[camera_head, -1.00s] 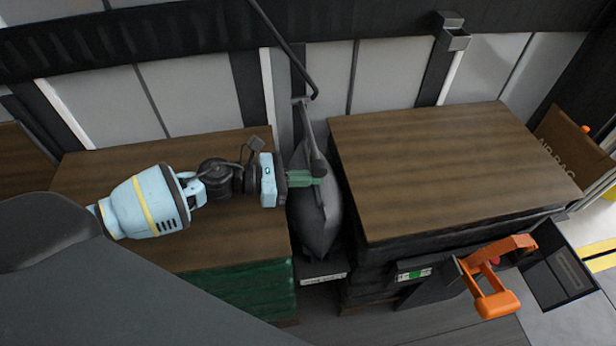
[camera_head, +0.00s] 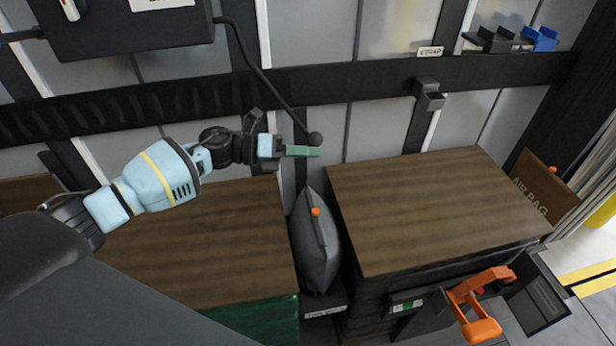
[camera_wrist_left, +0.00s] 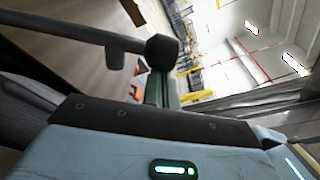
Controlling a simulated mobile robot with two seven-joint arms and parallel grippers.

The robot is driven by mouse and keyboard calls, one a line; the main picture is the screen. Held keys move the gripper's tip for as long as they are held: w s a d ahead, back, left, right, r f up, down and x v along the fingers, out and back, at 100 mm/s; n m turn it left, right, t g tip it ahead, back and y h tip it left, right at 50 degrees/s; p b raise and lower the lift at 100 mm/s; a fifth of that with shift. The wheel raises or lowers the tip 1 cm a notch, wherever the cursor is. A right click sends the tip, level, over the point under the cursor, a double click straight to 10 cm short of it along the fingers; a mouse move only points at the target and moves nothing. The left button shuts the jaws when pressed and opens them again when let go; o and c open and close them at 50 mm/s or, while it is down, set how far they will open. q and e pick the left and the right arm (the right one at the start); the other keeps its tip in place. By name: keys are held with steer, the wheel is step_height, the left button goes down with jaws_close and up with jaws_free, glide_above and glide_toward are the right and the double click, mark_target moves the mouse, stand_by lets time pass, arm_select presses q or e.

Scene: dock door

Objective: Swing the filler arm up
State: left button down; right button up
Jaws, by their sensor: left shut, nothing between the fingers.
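The filler arm (camera_head: 262,72) is a thin dark bar running down from the wall box to a round black end (camera_head: 313,139). In the left wrist view the bar (camera_wrist_left: 65,27) crosses the upper left, with a short stub below it and its black knob (camera_wrist_left: 161,50). My left gripper (camera_head: 303,151) has its green fingers shut and empty, just below the black end; I cannot tell whether they touch. The green fingers also show in the left wrist view (camera_wrist_left: 160,90) below the knob. The grey bag (camera_head: 314,255) stands between two pallet loads, its orange valve (camera_head: 316,211) uncovered. My right gripper is not visible.
A dark wall box (camera_head: 130,28) hangs at upper left. The left load (camera_head: 220,250) and right load (camera_head: 430,210) flank a narrow gap. An orange handle (camera_head: 475,310) sits at front right, and an air bag carton (camera_head: 540,190) at far right.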

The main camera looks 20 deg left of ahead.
arm_select(q)
steer(key=w+a+r+n+b, duration=0.1)
steer(key=w+a+r+n, duration=0.2)
steer(key=w+a+r, duration=0.1)
steer(key=shift+w+r+n+h, duration=0.4)
steer(key=shift+w+r, duration=0.2)
steer(key=shift+w, duration=0.3)
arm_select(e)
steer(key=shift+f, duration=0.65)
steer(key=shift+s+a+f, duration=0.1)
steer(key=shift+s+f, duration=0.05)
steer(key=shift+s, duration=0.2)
arm_select(q)
steer(key=shift+s+a, duration=0.1)
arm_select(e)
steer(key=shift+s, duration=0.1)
